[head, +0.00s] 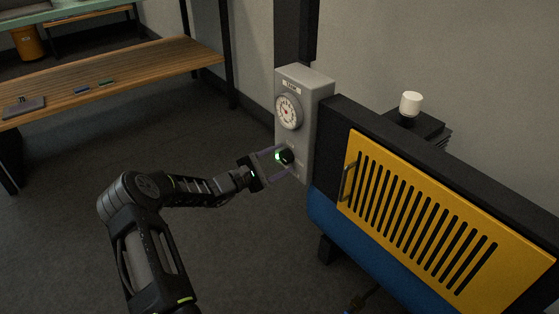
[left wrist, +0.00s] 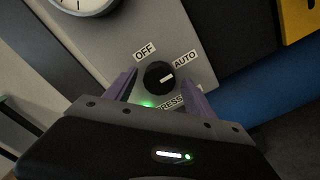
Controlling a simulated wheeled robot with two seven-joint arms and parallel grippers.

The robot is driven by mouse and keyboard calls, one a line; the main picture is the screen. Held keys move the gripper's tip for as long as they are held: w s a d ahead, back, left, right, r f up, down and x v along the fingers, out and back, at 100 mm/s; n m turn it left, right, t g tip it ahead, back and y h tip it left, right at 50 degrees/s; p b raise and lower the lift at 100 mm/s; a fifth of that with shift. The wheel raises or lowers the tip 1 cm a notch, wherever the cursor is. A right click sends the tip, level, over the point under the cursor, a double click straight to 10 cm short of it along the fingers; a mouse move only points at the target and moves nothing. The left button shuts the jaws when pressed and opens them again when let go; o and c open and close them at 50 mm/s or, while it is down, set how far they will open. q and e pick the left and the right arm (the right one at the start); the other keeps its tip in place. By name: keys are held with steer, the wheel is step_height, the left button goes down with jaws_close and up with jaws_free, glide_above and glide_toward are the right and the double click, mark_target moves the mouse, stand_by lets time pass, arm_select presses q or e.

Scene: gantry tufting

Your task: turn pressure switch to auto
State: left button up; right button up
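The grey pressure switch box (head: 311,130) stands upright at the left end of the yellow-fronted machine. Its round black knob (left wrist: 158,77) sits between the OFF label (left wrist: 145,51) and the AUTO label (left wrist: 185,60). My left gripper (left wrist: 164,82) is open, with one purple finger on either side of the knob. Gaps show between the fingers and the knob in the left wrist view. In the head view the left gripper (head: 282,162) is at the box's lower front. My right gripper is not in view.
A dial gauge (head: 288,111) is above the knob on the box. The yellow slatted panel (head: 440,215) and blue tank (head: 335,226) are to the right. A wooden bench (head: 120,75) stands at the back left. The floor between is clear.

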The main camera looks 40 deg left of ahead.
arm_select(q)
steer(key=shift+s+a+r, duration=0.15)
steer(key=shift+s+a, duration=0.05)
steer(key=shift+s, duration=0.4)
steer(key=p+v, duration=0.2)
steer(key=v, duration=0.4)
steer(key=shift+s, duration=0.3)
steer(key=shift+a, duration=0.1)
